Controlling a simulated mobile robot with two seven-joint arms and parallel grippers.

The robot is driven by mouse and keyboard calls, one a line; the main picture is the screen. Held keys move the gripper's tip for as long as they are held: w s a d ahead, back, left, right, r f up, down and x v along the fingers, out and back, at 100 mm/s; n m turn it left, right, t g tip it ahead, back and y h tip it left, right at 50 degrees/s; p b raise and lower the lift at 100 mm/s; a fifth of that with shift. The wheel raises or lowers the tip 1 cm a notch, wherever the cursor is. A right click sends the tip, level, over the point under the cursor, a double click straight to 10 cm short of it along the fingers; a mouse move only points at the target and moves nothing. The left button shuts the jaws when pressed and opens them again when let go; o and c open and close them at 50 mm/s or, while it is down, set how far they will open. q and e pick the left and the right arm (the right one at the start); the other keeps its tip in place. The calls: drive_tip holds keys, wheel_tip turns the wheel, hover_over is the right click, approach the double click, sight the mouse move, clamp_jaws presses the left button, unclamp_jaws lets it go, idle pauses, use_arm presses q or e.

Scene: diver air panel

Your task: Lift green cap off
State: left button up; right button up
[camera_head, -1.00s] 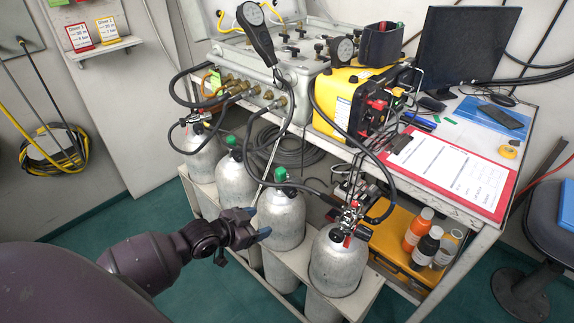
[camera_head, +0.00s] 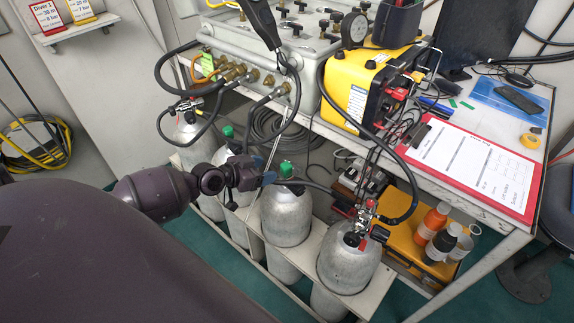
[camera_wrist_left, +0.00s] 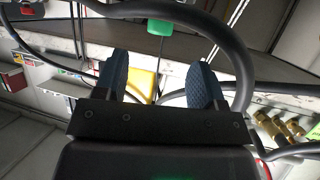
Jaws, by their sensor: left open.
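A green cap (camera_head: 286,169) sits on top of a grey cylinder (camera_head: 287,215) in the rack under the bench. A second green cap (camera_head: 228,131) sits on the cylinder behind it, partly hidden by my arm. My left gripper (camera_head: 266,179) is just left of the nearer cap, at about its height, with its blue fingers pointing toward it. In the left wrist view the open fingers (camera_wrist_left: 160,82) are empty, and a green cap (camera_wrist_left: 160,27) shows beyond them, roughly between them. Whether a finger touches the cap I cannot tell. My right gripper is not in view.
A front cylinder (camera_head: 348,258) with a valve and hose (camera_head: 365,212) stands close on the right. Another hosed cylinder (camera_head: 195,140) stands at the back left. Hoses hang from the grey panel (camera_head: 250,55) above.

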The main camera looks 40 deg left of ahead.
sight(285, 166)
use_arm(q)
drive_tip(key=x, duration=0.5)
drive_tip(key=shift+d+b, duration=0.1)
drive_tip(key=shift+b, duration=0.2)
drive_tip(key=x, duration=0.4)
drive_tip(key=shift+w+f+b, duration=0.15)
drive_tip(key=shift+f+b, duration=0.1)
drive_tip(key=shift+b, duration=0.15)
drive_tip(key=shift+w+d+f, duration=0.1)
drive_tip(key=shift+w, duration=0.35)
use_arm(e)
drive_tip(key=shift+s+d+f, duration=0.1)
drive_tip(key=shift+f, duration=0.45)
use_arm(q)
drive_tip(key=shift+c, duration=0.5)
drive_tip(key=c, duration=0.9)
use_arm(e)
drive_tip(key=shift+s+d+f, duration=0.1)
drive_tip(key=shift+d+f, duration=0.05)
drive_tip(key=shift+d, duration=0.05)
